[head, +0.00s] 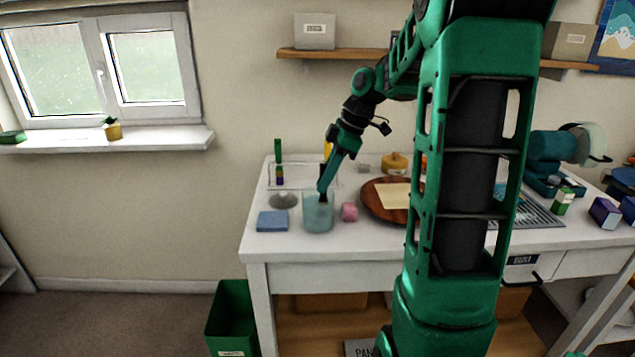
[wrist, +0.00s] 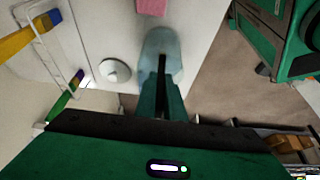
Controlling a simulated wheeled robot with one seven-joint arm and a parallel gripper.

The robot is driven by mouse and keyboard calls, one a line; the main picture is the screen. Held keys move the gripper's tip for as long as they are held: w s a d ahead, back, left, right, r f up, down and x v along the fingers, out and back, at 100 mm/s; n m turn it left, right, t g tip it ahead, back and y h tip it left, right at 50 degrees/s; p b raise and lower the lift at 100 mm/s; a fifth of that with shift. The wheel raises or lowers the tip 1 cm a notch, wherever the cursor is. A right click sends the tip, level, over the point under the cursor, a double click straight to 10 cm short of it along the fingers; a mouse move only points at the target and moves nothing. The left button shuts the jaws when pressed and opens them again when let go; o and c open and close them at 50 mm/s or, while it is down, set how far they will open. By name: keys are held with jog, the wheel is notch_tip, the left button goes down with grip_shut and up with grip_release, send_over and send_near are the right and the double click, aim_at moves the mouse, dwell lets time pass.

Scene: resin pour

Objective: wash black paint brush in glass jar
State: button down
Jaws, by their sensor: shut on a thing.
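The glass jar (head: 318,218) stands near the front left of the white table, pale blue and see-through. It also shows in the wrist view (wrist: 160,43). My gripper (head: 323,187) is above the jar, pointing down, with its fingers shut on the black paint brush (wrist: 161,70). In the head view the dark brush (head: 323,198) shows at the jar's mouth, its lower end overlapping the jar. The wrist view shows it running from between my fingers to the jar. The bristles are not clear, so I cannot tell how deep they reach.
A blue sponge-like block (head: 272,221) lies left of the jar and a pink block (head: 349,212) right of it. A grey round lid-like thing (head: 283,201) and a rack (head: 292,185) with upright coloured handles are behind. A round wooden board (head: 384,212) is further right.

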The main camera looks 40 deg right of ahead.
jog(key=shift+w+a+r, duration=0.15)
jog(key=shift+a+r, duration=0.05)
jog(key=shift+r, duration=1.25)
jog(key=shift+w+a+r, duration=0.15)
jog(key=shift+a+r, duration=0.05)
jog(key=shift+r, duration=1.25)
jog(key=shift+w+a+r, duration=0.15)
jog(key=shift+a+r, duration=0.05)
jog(key=shift+r, duration=1.35)
notch_tip(320, 180, up, 6)
jog(key=shift+f, duration=0.1)
